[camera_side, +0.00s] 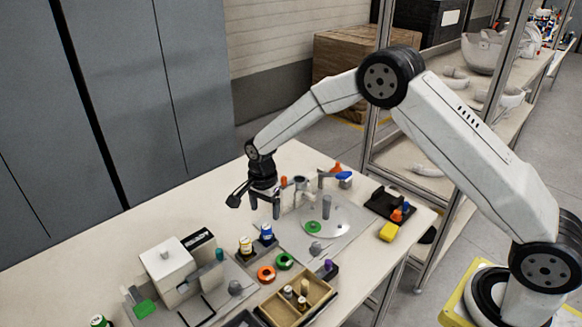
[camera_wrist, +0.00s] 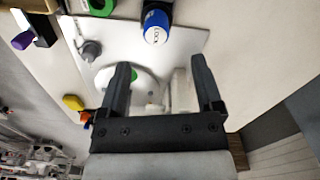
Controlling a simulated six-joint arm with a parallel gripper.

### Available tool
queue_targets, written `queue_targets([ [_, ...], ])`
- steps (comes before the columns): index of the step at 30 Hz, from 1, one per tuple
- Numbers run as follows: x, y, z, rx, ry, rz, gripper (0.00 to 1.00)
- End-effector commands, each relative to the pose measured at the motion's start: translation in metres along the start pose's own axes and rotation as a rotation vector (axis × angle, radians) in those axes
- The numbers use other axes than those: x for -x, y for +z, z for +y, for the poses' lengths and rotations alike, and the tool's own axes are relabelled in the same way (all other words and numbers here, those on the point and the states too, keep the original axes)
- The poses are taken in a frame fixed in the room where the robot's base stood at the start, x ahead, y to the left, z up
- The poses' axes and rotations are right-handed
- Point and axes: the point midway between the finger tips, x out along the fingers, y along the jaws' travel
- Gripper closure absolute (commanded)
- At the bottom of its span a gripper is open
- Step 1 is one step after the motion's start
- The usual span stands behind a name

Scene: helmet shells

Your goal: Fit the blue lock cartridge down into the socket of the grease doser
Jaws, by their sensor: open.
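The blue lock cartridge (camera_side: 266,232) stands upright in a dark holder, right of a yellow one. In the wrist view the cartridge (camera_wrist: 157,24), with a white lettered face, lies beyond my fingertips, not between them. My gripper (camera_side: 265,205) is open and empty above the table, over the area behind the cartridge. Its two spread fingers show in the wrist view (camera_wrist: 160,66). I cannot tell for sure which station is the grease doser; a grey plate (camera_side: 345,238) carries a round disc and posts, and a white box machine (camera_side: 168,265) stands at left. No socket is clearly visible.
Orange (camera_side: 266,273) and green (camera_side: 285,261) rings lie near the cartridge. A wooden divided tray (camera_side: 322,292) holds small pegs at the front. A yellow block (camera_side: 389,232) and a black fixture (camera_side: 383,204) stand at right. The table's back left is bare.

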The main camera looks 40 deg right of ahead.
Motion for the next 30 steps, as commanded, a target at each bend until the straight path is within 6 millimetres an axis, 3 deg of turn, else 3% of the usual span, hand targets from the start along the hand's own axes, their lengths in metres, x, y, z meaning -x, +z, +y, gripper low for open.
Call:
queue_targets([
  [23, -0.029, 0.001, 0.001, 0.001, -0.001, 0.000, 0.16],
  [30, -0.053, 0.003, 0.004, 0.001, 0.001, 0.000, 0.16],
])
